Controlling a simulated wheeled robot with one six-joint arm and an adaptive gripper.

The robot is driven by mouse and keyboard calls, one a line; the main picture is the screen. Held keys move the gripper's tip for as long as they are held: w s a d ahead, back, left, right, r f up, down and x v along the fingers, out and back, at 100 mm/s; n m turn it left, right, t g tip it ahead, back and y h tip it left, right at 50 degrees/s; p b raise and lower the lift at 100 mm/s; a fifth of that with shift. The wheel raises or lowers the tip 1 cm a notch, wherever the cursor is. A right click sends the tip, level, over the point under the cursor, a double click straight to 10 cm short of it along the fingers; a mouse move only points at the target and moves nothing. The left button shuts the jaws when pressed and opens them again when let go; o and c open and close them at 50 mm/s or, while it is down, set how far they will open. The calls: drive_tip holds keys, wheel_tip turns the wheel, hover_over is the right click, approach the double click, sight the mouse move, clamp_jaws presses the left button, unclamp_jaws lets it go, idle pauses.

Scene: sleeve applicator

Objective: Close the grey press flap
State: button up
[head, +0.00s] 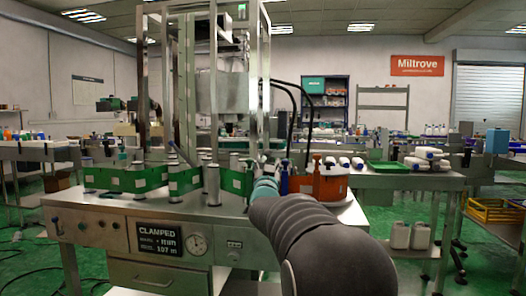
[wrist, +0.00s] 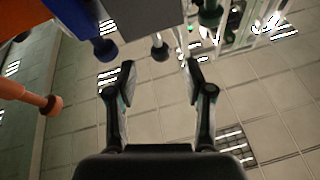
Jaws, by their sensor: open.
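In the wrist view, a grey panel (wrist: 143,14), which looks like the grey press flap, shows at the top, between a blue part and a green knob. A small grey-tipped knob (wrist: 160,48) hangs from it. My gripper (wrist: 158,72) is open, with its fingers spread on either side of that knob's line and the knob just beyond the fingertips. Nothing is visible between the fingers. In the head view my arm reaches to the machine's front, and my gripper and the grey flap cannot be made out clearly there.
Next to the grey panel are a blue part with a dark blue knob (wrist: 105,50), an orange knob (wrist: 48,104) and a green knob (wrist: 210,13). The machine's metal posts (head: 212,185) and green belt guard (head: 120,180) stand left of my arm.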

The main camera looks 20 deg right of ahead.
sight(267, 155)
drive_tip(key=p+x, duration=0.1)
drive_tip(key=x, duration=0.5)
drive_tip(key=shift+w, duration=0.3)
clamp_jaws()
drive_tip(key=shift+r, duration=0.1)
